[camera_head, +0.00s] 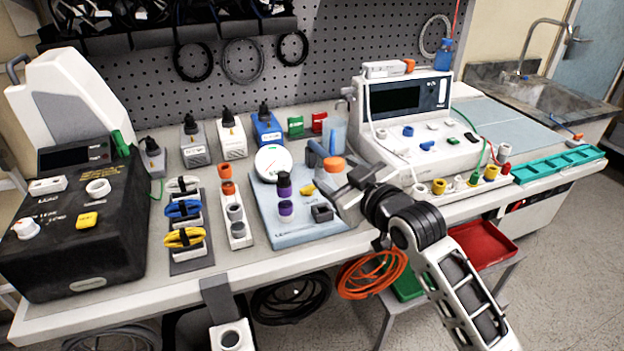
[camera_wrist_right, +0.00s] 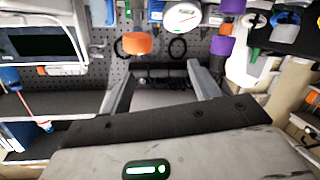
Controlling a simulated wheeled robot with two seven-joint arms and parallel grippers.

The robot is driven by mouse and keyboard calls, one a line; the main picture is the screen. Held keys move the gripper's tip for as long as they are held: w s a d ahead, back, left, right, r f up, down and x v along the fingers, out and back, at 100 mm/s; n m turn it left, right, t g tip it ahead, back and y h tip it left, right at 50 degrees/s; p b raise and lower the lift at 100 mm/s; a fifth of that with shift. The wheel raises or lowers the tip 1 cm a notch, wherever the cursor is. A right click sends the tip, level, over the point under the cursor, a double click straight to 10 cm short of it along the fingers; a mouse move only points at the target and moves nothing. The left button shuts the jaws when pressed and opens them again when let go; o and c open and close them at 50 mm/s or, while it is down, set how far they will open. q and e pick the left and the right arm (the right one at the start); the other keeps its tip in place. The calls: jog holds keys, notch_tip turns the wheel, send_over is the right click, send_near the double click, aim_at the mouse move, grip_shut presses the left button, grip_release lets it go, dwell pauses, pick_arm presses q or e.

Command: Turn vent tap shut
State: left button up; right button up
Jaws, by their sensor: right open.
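A pale blue board (camera_head: 290,238) lies on the bench and carries a round white gauge (camera_head: 271,162), purple knobs (camera_head: 285,190), a small yellow handle (camera_head: 307,190), a blue lever part (camera_head: 316,152) and an orange cap (camera_head: 334,164). I cannot tell for sure which fitting is the vent tap. My right gripper (camera_head: 343,187) is open at the board's right side, close to the orange cap, and hides part of the board. In the right wrist view nothing shows held between its fingers (camera_wrist_right: 160,82); the orange cap (camera_wrist_right: 137,43) appears beyond them. My left gripper is not in view.
A white pump unit with a screen (camera_head: 405,98) stands right of the board, with coloured plugs along its front. A black device (camera_head: 75,225) and cable holders (camera_head: 185,210) are to the left. A teal tray (camera_head: 560,163) lies at the right end. Orange cable (camera_head: 372,277) hangs below the front edge.

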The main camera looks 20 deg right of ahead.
aim_at(308, 187)
jog(key=s+d+f+m+g, duration=0.2)
jog(key=s+f+g, duration=0.1)
jog(key=s, duration=0.3)
jog(key=shift+y, duration=0.4)
jog(key=x, duration=1)
jog(key=p+x, duration=0.1)
jog(key=x, duration=0.5)
jog(key=shift+w+a+r, duration=0.1)
jog(key=shift+w+r, duration=0.1)
jog(key=shift+r, duration=0.05)
jog(key=c, duration=1)
